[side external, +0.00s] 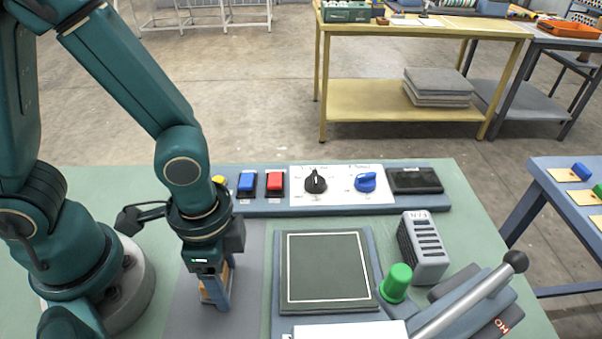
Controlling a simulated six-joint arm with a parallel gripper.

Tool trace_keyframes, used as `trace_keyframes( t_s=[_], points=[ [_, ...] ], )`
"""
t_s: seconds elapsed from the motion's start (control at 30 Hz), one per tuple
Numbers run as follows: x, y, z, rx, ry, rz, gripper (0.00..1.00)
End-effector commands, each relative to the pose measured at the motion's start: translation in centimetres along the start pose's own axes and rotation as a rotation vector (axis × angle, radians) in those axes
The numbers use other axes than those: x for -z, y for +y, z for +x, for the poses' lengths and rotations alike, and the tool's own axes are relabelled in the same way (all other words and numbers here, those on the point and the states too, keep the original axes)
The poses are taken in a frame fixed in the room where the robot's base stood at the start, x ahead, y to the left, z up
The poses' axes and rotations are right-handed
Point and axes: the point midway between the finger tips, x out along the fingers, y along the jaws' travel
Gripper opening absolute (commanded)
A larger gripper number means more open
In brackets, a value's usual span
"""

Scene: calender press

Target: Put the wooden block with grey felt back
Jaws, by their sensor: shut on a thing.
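My gripper (217,296) points down at the left of the bench, over a grey mat (187,318). It is shut on the wooden block (205,285), which shows as a small strip of brown wood by the fingers. The fingers hide most of the block, and I cannot make out its grey felt. The block is low over the mat; I cannot tell whether it touches it.
Right of my gripper is a dark plate with a white outline (327,268). Beyond it stand a green knob (397,283), a slotted grey box (424,248) and a lever (470,300). A control panel (325,184) with buttons and dials runs along the back.

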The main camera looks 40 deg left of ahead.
Motion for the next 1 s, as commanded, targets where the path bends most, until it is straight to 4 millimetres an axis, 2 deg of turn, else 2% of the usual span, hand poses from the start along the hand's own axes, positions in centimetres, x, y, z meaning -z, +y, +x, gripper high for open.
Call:
trace_keyframes(
  t_s=[0.1, 0.13, 0.2, 0.53, 0.67, 0.87, 1.0],
  points=[
    [-0.1, 0.0, 0.3, -0.001, -0.003, 0.000, 0.14],
    [0.0, 0.0, 0.3, -0.001, -0.002, 0.000, 0.70],
    [0.0, 0.0, 0.3, 0.000, -0.001, 0.000, 0.96],
    [0.0, 0.0, 0.2, 0.000, 0.000, 0.000, 0.96],
    [0.1, 0.0, -0.4, 0.001, 0.004, 0.000, 0.96],
    [0.2, -0.1, -2.9, 0.003, 0.010, 0.000, 0.96],
    [0.2, -0.1, -5.3, 0.003, 0.010, 0.000, 0.96]
  ],
)
